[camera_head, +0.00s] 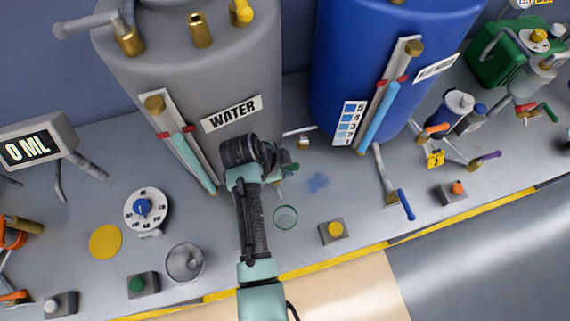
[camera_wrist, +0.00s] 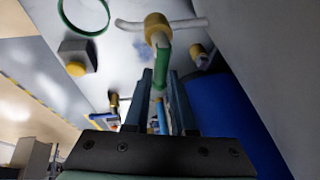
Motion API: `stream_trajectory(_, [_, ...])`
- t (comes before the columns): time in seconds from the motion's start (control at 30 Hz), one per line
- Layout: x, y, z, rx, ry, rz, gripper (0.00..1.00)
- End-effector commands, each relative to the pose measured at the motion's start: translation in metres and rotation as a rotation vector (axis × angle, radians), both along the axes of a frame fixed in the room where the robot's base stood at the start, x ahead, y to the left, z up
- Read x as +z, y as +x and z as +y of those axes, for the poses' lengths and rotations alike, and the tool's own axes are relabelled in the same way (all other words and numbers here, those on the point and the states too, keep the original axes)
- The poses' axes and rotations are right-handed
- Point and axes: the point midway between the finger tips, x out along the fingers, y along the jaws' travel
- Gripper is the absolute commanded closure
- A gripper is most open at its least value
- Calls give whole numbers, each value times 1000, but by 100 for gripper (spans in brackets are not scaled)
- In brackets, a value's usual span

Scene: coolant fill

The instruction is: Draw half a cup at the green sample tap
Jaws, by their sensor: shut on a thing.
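The green sample tap shows in the wrist view as a brass body (camera_wrist: 157,27) with a green lever (camera_wrist: 164,58). My gripper (camera_wrist: 161,82) is shut on the green lever, its end between the fingertips. In the head view my gripper (camera_head: 283,166) is beside the front of the grey WATER tank (camera_head: 260,60), and my wrist hides much of the tap. A clear cup with a green rim (camera_head: 285,217) stands on the bench in front of the tap. Its rim also shows in the wrist view (camera_wrist: 85,30). I cannot make out liquid in it.
A yellow button box (camera_head: 333,231) stands right of the cup. A blue tank (camera_head: 350,50), a blue-handled valve (camera_head: 405,205) and bottles stand right. Left are a 0 ML display (camera_head: 32,150), a dial (camera_head: 145,210) and a grey cup (camera_head: 185,262). A yellow stripe marks the bench edge.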

Motion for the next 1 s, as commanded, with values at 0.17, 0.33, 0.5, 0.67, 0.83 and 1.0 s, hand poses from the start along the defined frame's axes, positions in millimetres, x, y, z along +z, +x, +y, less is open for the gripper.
stream_trajectory(0.17, [-2, -1, 1, -32, 0, 1, 100])
stream_trajectory(0.33, [-2, -3, 1, -159, 0, 0, 100])
stream_trajectory(0.5, [-1, -6, 0, -219, -1, 1, 100])
stream_trajectory(0.67, [0, -6, 0, -219, -1, 2, 100])
stream_trajectory(0.83, [0, -6, 0, -218, -1, 1, 59])
stream_trajectory(1.0, [0, -6, 0, -218, -1, 1, 47])
